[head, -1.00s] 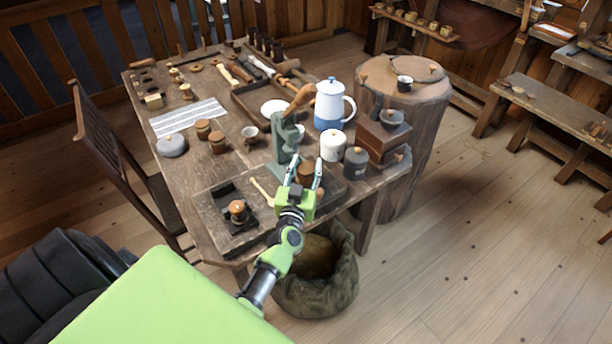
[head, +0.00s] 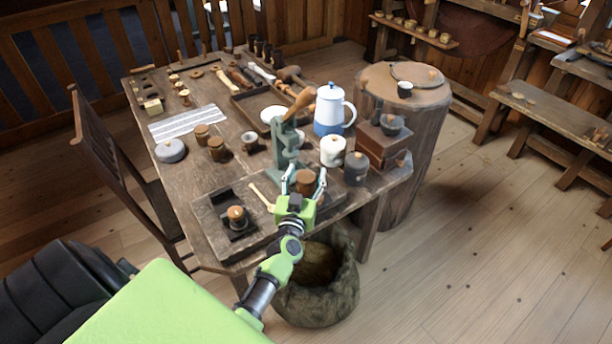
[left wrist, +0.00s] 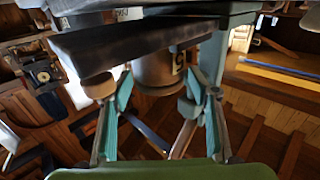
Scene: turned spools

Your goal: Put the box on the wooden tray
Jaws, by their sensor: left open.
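A brown round wooden box (head: 305,182) stands near the front edge of the table, beside the foot of a green-grey press (head: 284,145). My left gripper (head: 304,187) is open, one finger on each side of this box in the head view; I cannot tell whether they touch it. The left wrist view shows a round body with a mark (left wrist: 157,72) beyond the open teal fingers of my left gripper (left wrist: 157,90). The wooden tray (head: 238,113) lies further back on the table, with tools and a white dish at it. My right gripper is not in view.
A white canister (head: 333,151), a grey canister (head: 356,168) and a wooden grinder (head: 384,146) stand to the right. A blue-white jug (head: 328,108) stands behind. A low black stand (head: 226,215) holds a small pot (head: 237,217) at left. A sack (head: 317,290) sits below the table.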

